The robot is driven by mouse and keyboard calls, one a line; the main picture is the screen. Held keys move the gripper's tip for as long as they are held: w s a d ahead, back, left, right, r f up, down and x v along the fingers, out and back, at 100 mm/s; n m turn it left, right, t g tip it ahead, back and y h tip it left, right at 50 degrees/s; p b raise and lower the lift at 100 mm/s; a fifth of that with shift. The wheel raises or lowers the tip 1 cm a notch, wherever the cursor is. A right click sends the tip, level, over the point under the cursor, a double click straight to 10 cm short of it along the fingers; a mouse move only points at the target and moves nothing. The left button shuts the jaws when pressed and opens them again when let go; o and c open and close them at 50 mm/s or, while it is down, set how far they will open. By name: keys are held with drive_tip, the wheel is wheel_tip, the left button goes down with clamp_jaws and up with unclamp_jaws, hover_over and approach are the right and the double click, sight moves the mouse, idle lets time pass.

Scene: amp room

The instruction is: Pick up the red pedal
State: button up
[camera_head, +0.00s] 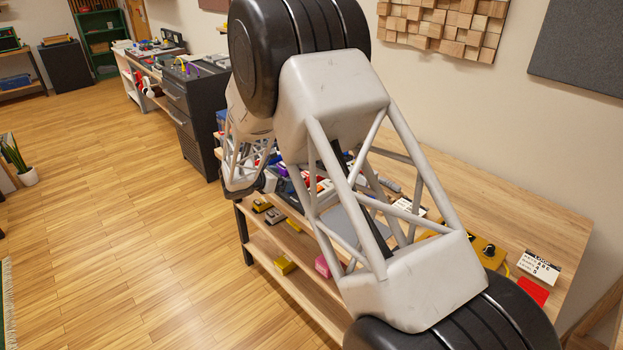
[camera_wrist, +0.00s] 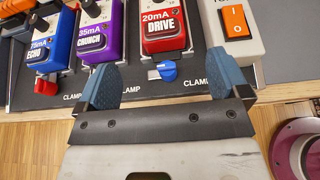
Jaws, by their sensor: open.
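The red pedal (camera_wrist: 163,30), labelled "20mA DRIVE", sits upright on a dark pedalboard (camera_wrist: 200,88) in the wrist view. My gripper (camera_wrist: 169,76) is open, its two blue fingers spread in front of the board's front edge. The red pedal lies just beyond the fingertips, roughly between them, and is not held. A blue knob (camera_wrist: 167,70) with a small white piece sits in front of the red pedal, between the fingers. In the head view my arm hides most of the board, and I cannot clearly make out the red pedal or the fingers there.
A purple "CRUNCH" pedal (camera_wrist: 101,35) and a blue "ECHO" pedal (camera_wrist: 48,40) stand left of the red one. A white box with an orange switch (camera_wrist: 236,22) stands at right. A dark red round object (camera_wrist: 296,150) is at lower right. Small pedals lie on the lower shelf (camera_head: 290,285).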

drive_tip(key=shift+x, duration=1.2)
drive_tip(key=shift+x, duration=2.6)
drive_tip(key=shift+d+r, duration=0.15)
drive_tip(key=c, duration=1.3)
drive_tip(key=shift+r, duration=0.15)
drive_tip(key=shift+r, duration=4.9)
